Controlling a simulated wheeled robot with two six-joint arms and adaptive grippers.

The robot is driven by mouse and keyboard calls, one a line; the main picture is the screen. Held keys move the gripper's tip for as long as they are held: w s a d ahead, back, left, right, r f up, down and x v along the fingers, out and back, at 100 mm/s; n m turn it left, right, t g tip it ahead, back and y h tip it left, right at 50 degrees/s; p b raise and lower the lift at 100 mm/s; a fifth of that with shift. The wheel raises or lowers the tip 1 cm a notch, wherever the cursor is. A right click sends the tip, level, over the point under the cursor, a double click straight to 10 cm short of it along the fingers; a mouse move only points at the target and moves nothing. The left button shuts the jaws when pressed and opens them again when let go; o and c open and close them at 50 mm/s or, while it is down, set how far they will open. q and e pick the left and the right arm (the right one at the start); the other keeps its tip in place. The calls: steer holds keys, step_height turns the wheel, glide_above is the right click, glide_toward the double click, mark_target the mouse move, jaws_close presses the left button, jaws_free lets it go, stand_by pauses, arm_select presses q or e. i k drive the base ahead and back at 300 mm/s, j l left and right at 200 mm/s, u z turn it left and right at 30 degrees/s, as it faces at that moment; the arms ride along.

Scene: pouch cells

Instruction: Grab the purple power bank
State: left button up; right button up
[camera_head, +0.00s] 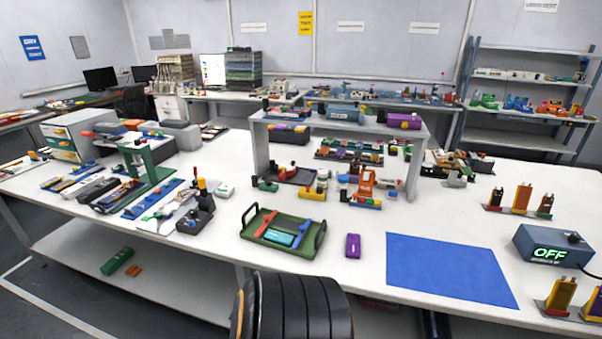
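A small purple power bank (353,246) lies on the white table, between the green tray and the blue mat. A larger purple block (403,121) lies on top of the grey shelf stand, at its right end. Neither of my grippers shows in the head view. Nothing touches the small purple power bank, and its top is in clear sight.
A green tray (251,237) with handles, holding a teal and a red item, is left of the power bank. A blue mat (447,267) lies to its right. A grey shelf stand (262,150) rises behind. A box reading OFF (552,246) stands far right.

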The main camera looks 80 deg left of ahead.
mark_target(352, 246)
steer(key=u, duration=2.15)
steer(key=i+j, duration=0.15)
steer(key=j, duration=0.25)
steer(key=i+j, duration=0.1)
steer(key=j, duration=0.3)
steer(key=i+j, duration=0.15)
steer(key=j, duration=0.25)
steer(key=i+j+z, duration=0.1)
steer(key=j, duration=0.3)
steer(key=i+j, duration=0.15)
steer(key=j, duration=0.25)
